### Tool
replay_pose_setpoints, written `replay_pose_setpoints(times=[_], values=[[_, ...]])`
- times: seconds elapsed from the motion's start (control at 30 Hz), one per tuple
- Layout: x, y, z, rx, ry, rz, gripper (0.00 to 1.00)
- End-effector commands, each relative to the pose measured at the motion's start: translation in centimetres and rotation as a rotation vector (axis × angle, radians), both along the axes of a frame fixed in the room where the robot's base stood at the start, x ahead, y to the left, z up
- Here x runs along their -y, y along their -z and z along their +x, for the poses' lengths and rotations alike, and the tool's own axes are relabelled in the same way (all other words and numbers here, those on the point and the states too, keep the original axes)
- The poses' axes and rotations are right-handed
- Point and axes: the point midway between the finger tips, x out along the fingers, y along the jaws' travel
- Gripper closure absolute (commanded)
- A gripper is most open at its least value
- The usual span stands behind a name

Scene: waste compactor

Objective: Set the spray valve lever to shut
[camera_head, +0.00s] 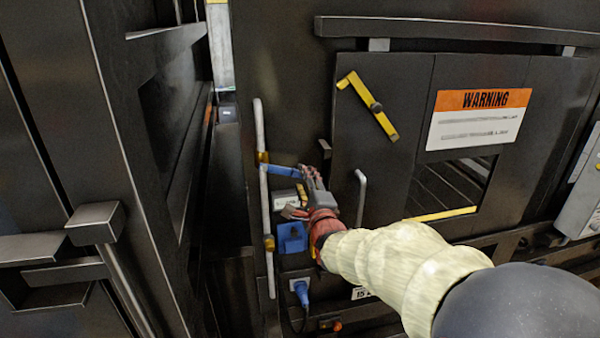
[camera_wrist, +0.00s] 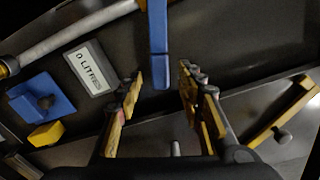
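A blue lever (camera_head: 282,170) sticks out to the right from a vertical grey pipe (camera_head: 263,215) at its yellow fitting; I take it to be the spray valve lever. In the wrist view the blue lever (camera_wrist: 158,40) comes down from the top edge, and its free end lies between my fingertips. My gripper (camera_head: 305,190) is at the lever's right end. In the wrist view my gripper (camera_wrist: 162,78) is open, with dark gaps between each finger and the lever. The lever's pivot is outside the wrist view.
A plate reading "0 LITRES" (camera_wrist: 90,68) and a blue box with a knob (camera_wrist: 40,105) sit left of my fingers. A grey vertical handle (camera_head: 361,197) and a yellow latch bar (camera_head: 370,107) are to the right. A dark frame (camera_head: 140,150) stands at left.

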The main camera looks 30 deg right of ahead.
Motion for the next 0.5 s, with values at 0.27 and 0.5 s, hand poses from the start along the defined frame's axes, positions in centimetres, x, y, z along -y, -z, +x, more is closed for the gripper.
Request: replay_pose_setpoints(times=[0.27, 0.5], values=[[0.9, 0.0, 3.2, -0.002, 0.000, 0.001, 0.62], [1.2, 0.0, 4.1, -0.001, 0.001, -0.001, 0.62]])
